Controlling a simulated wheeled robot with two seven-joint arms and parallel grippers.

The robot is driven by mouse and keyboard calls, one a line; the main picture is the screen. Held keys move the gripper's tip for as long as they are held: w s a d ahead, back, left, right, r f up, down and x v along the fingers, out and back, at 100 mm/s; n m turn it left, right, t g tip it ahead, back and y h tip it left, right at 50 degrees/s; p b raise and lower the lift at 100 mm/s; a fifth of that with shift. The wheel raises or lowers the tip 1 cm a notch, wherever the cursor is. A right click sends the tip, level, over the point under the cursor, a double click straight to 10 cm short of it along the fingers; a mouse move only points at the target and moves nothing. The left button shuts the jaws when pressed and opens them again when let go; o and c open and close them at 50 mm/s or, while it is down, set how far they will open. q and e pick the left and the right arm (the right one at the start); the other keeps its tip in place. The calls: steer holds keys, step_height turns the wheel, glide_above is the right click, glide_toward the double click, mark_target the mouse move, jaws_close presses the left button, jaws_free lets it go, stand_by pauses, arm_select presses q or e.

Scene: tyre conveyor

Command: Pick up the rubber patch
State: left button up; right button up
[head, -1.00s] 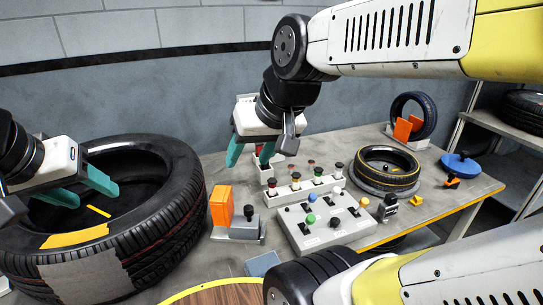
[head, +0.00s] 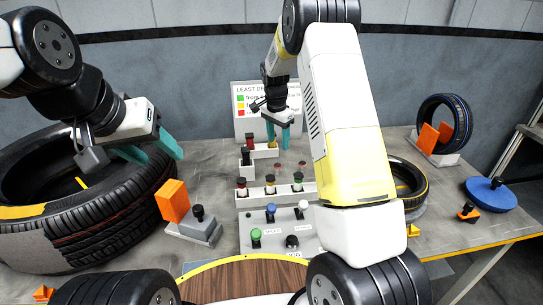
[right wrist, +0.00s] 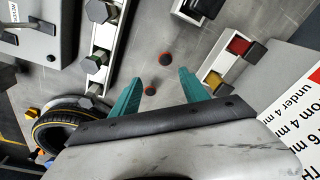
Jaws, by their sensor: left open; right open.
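Two small dark round patches with red rims, which look like rubber patches, lie flat on the grey table. One patch (head: 277,165) is below my right gripper (head: 278,134) in the head view; the other (head: 302,163) is just to its right. In the right wrist view, the nearer patch (right wrist: 150,90) is between the open teal fingers of my right gripper (right wrist: 160,80), and the other (right wrist: 164,58) is just past the tips. The fingers are empty. My left gripper (head: 150,148) is open and empty over the right side of the big tyre (head: 110,215).
A holder with red and yellow compartments (head: 262,150) stands beside the patches, in front of a sign (head: 244,104). A rack of knobs (head: 250,201) and a button panel (head: 270,240) stand nearer. A blue disc (head: 491,194) lies right.

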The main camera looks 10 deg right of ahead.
glide_above(277, 165)
steer(key=s, duration=0.1)
steer(key=shift+m, duration=0.3)
step_height(277, 165, down, 5)
steer(key=shift+a, duration=0.1)
steer(key=shift+w+f, duration=0.2)
steer(key=shift+f, duration=1.25)
steer(key=shift+w+f, duration=0.2)
steer(key=shift+f, duration=1.25)
steer(key=shift+f, duration=0.25)
jaws_close()
